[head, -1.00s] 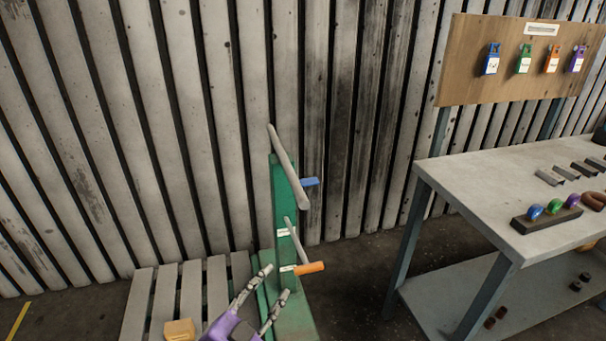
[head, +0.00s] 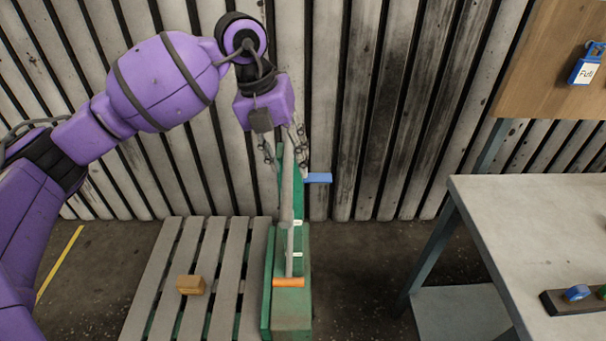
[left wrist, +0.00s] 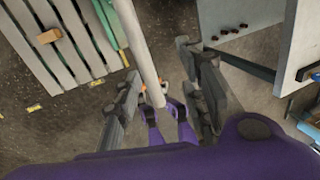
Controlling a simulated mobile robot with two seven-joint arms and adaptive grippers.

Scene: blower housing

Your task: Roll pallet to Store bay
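A slatted pallet (head: 231,250) with grey boards and green parts lies on the floor. Along its right side stands a green post and base (head: 291,315) with a long grey bar (head: 288,205), an orange lever (head: 288,282) and a blue lever (head: 317,178). My left gripper (head: 287,154) points down over the bar's top. In the left wrist view the grey bar (left wrist: 140,45) passes between its spread fingers, with gaps on both sides. My right gripper is out of view. No Store bay sign is readable.
A small wooden block (head: 191,285) sits on the pallet. A workbench (head: 540,220) stands at the right, with a blue padlock (head: 586,68) on a board above. A slatted wall closes the back. A yellow line (head: 60,262) marks the floor at left.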

